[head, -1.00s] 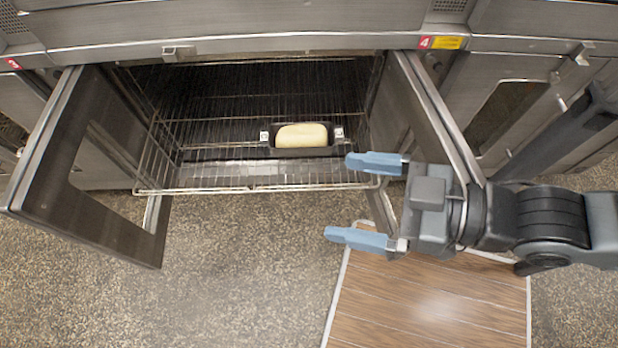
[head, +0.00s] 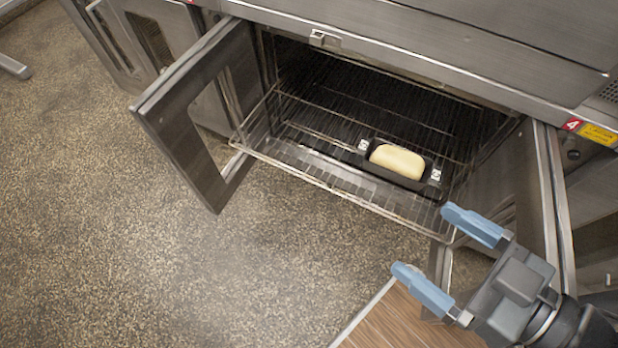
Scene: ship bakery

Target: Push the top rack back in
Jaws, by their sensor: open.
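The top rack (head: 330,186) is a wire rack that sticks out of the open oven toward the front, past the door opening. A dark loaf pan (head: 402,181) with pale dough (head: 397,161) is inside the oven, toward the right. My gripper (head: 448,256) is open and empty, with blue fingertips. In the picture it is at the rack's front right corner, the upper finger close to that corner. I cannot tell whether it touches the rack.
The left oven door (head: 190,112) and the right oven door (head: 556,190) both stand open on either side of the rack. A wooden surface (head: 405,322) is below my gripper. The speckled floor (head: 200,270) at front left is clear.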

